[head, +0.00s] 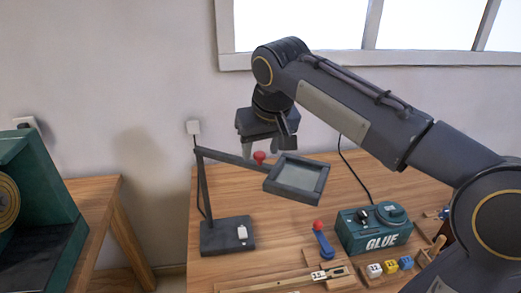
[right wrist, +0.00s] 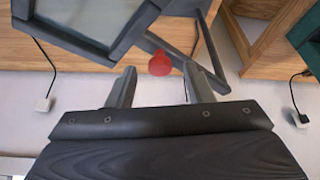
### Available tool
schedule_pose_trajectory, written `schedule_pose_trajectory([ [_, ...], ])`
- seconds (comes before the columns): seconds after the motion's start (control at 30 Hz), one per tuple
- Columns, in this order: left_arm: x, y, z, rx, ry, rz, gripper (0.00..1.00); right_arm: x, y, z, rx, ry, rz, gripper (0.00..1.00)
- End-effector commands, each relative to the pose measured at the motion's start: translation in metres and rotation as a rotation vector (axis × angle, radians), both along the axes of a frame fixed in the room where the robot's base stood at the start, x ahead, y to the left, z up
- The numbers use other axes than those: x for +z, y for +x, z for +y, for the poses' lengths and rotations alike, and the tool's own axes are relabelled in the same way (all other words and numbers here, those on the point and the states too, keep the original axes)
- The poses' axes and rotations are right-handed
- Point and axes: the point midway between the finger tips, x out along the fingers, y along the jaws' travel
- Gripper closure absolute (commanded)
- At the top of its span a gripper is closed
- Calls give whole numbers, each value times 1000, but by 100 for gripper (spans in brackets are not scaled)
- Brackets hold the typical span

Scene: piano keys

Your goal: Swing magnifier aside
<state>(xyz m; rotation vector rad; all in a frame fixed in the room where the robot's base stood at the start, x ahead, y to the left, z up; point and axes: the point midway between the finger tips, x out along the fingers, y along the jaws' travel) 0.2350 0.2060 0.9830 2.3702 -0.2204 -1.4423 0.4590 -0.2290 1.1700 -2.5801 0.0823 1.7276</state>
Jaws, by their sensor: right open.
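The magnifier (head: 296,178) is a square dark-framed lens on a thin arm, held by a post on a dark base (head: 228,236) at the table's left side. A red knob (head: 259,156) stands up on the magnifier's arm near the frame. My right gripper (head: 262,150) is above and behind the arm, pointing down at the knob. In the right wrist view the red knob (right wrist: 159,63) shows between and just beyond the open fingertips, with the magnifier frame (right wrist: 95,25) at the upper left. I cannot tell whether a finger touches the knob. My left gripper is not in view.
A green glue box (head: 373,232) stands at the right of the wooden table (head: 290,240). A blue tool with a red tip (head: 322,240), small coloured blocks (head: 390,267) and wooden pieces lie in front. A green machine (head: 40,205) stands at far left.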

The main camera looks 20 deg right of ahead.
Motion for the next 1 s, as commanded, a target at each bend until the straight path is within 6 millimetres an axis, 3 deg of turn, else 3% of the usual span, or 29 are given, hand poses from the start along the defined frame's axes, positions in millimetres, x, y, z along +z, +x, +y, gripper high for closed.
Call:
schedule_pose_trajectory([
  [0.37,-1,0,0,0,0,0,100,-8,3,0,0,1,-1,53],
  [0.73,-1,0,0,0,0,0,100,-8,3,0,0,1,-1,100],
  [1.0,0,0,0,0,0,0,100,-7,4,2,-1,0,-1,100],
])
